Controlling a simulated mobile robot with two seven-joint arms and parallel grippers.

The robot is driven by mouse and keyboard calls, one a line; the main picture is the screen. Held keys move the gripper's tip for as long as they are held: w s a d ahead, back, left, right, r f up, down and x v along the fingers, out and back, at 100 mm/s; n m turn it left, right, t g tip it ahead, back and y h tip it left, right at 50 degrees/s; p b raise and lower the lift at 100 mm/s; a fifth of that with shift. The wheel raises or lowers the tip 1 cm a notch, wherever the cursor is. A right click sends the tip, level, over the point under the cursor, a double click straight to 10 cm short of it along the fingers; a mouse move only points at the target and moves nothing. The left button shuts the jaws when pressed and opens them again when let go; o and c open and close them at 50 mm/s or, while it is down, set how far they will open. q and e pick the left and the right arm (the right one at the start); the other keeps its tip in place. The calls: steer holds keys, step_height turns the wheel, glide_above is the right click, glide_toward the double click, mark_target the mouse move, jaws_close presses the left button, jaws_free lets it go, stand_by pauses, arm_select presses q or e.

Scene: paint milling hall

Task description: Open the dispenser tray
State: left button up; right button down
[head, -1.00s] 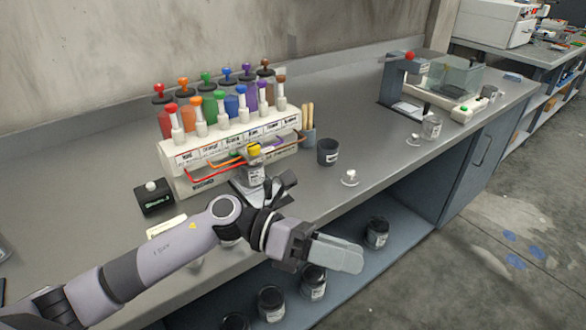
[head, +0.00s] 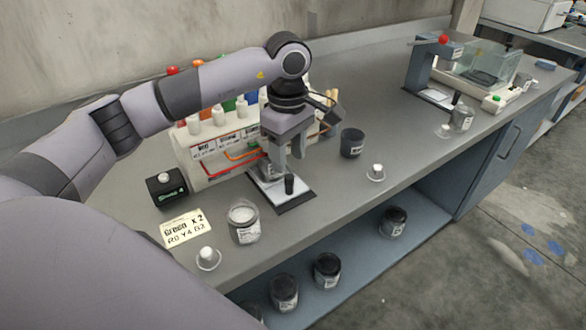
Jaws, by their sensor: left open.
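The dispenser (head: 190,156) is a long white housing with coloured pumps on top and labels along its front, on the bench. My left arm hides much of it. A flat tray (head: 296,201) with a pale top and dark front edge juts out from its front. A short black upright knob (head: 289,184) stands on this tray. My left gripper (head: 286,160) points down over the tray, open and empty, just behind and above the knob. I cannot tell whether a finger touches it. My right gripper is not in view.
A glass jar (head: 244,224), a recipe card (head: 186,228) and a black box with a white knob (head: 166,188) stand left of the tray. A dark cup (head: 351,143) and a small white-knobbed lid (head: 376,173) are to the right. Lidded jars (head: 327,270) sit on the lower shelf.

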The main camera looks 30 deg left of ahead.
mark_target(289, 176)
arm_select(q)
step_height(289, 176, down, 5)
steer(key=shift+f, duration=0.1)
stand_by(0.3)
jaws_close()
